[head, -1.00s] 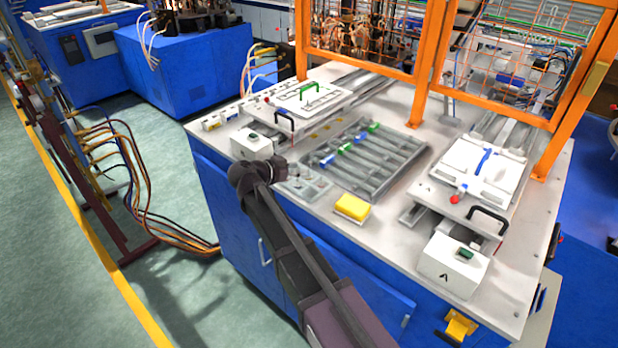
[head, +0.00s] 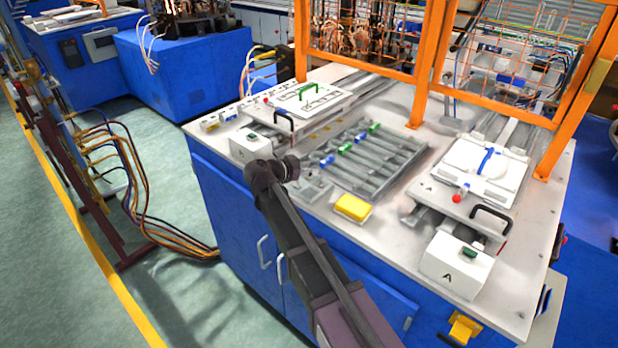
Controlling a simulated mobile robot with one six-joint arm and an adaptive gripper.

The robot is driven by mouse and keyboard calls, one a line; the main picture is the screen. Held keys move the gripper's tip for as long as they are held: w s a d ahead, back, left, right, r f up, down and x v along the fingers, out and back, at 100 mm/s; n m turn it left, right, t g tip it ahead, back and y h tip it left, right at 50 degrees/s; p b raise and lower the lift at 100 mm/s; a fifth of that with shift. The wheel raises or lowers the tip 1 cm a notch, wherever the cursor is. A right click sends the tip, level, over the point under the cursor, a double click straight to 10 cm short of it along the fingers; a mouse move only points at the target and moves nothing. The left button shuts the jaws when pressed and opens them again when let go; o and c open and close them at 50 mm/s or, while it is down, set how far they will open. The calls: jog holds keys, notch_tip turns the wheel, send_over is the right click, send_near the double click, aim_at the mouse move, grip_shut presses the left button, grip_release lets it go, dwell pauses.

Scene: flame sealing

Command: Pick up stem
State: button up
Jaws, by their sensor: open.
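No single object is clearly recognisable as the stem. A grey slotted tray (head: 398,182) lies on the white worktop, holding several long grey parts in its slots. Small coloured ends show along its far left side: blue (head: 327,160), green (head: 346,149) and another green (head: 374,128). My dark arm reaches up from the bottom edge to a rounded joint near the front left of the worktop, left of the tray. No gripper fingers can be made out, so the gripper's place relative to the tray is hidden.
A yellow block (head: 352,207) lies in front of the tray. White button boxes (head: 456,266) and (head: 252,146) stand near the front edge, with handled fixtures behind them. An orange guard frame (head: 423,65) stands behind. Open green floor lies left of the blue cabinet (head: 225,205).

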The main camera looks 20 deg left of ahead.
grip_shut()
dwell(0.4)
jog(key=shift+r, duration=0.15)
notch_tip(320, 180, up, 10)
jog(key=p, duration=1)
dwell(1.0)
